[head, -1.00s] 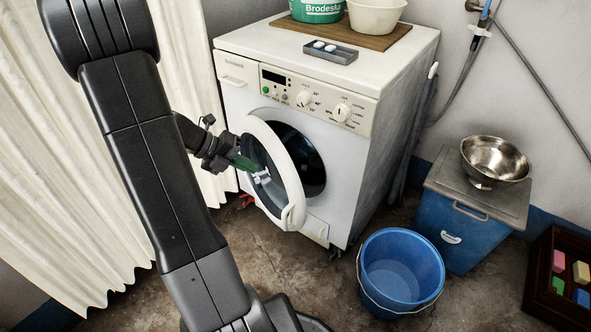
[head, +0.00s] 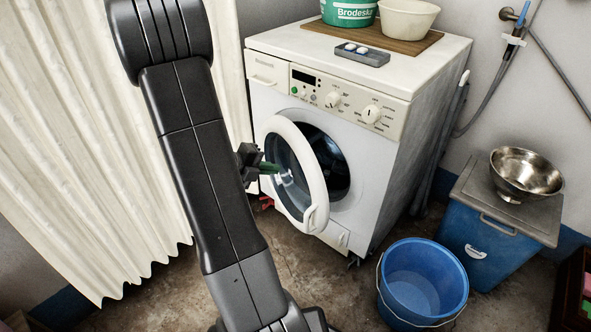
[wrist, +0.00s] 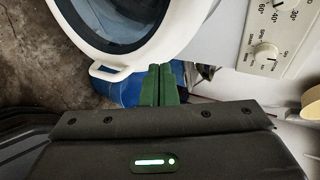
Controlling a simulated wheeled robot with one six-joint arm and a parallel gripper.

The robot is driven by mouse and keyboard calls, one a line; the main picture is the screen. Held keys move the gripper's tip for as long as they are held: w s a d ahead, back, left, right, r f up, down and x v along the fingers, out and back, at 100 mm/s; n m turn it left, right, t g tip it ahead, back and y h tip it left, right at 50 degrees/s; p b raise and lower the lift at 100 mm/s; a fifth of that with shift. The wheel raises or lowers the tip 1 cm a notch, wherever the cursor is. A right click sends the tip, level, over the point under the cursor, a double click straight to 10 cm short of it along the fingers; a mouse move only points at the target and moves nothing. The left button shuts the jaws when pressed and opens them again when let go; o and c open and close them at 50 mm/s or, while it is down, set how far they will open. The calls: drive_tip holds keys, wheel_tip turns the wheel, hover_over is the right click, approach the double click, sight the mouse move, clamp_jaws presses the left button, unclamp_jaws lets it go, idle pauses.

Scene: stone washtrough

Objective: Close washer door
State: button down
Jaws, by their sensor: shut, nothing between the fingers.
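The white washing machine (head: 402,130) stands against the wall. Its round door (head: 317,160), a white ring around dark glass, hangs open toward the front left, with the drum opening showing behind it. The door's handle (head: 315,216) is at the lower right of the ring. My gripper (head: 272,168) has green fingers and appears at the left part of the door; whether it touches the door is unclear. In the wrist view its fingers (wrist: 160,85) are together and empty, with the door's rim (wrist: 135,55) and handle (wrist: 108,71) just beyond to the left.
A blue bucket (head: 421,285) stands on the floor right of the washer. A blue box (head: 480,235) with a steel bowl (head: 525,173) is farther right. A cream curtain (head: 120,150) hangs on the left. Bare floor lies in front of the washer.

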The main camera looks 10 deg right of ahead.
sight(305, 164)
drive_tip(key=b+x, duration=0.1)
drive_tip(key=x, duration=0.3)
drive_tip(key=r+b+x, duration=0.1)
drive_tip(key=x, duration=0.1)
drive_tip(key=shift+w+d+f+b, duration=0.15)
drive_tip(key=shift+d+b, duration=0.15)
drive_tip(key=shift+d, duration=0.15)
drive_tip(key=shift+w+d, duration=0.25)
drive_tip(key=shift+d, duration=0.45)
drive_tip(key=shift+w+d, duration=0.1)
drive_tip(key=shift+d, duration=0.4)
drive_tip(key=w+d+p, duration=0.2)
drive_tip(key=w+d, duration=0.2)
drive_tip(key=d, duration=0.7)
drive_tip(key=shift+r+p, duration=0.3)
drive_tip(key=shift+p, duration=0.05)
drive_tip(key=shift+w+d, duration=0.1)
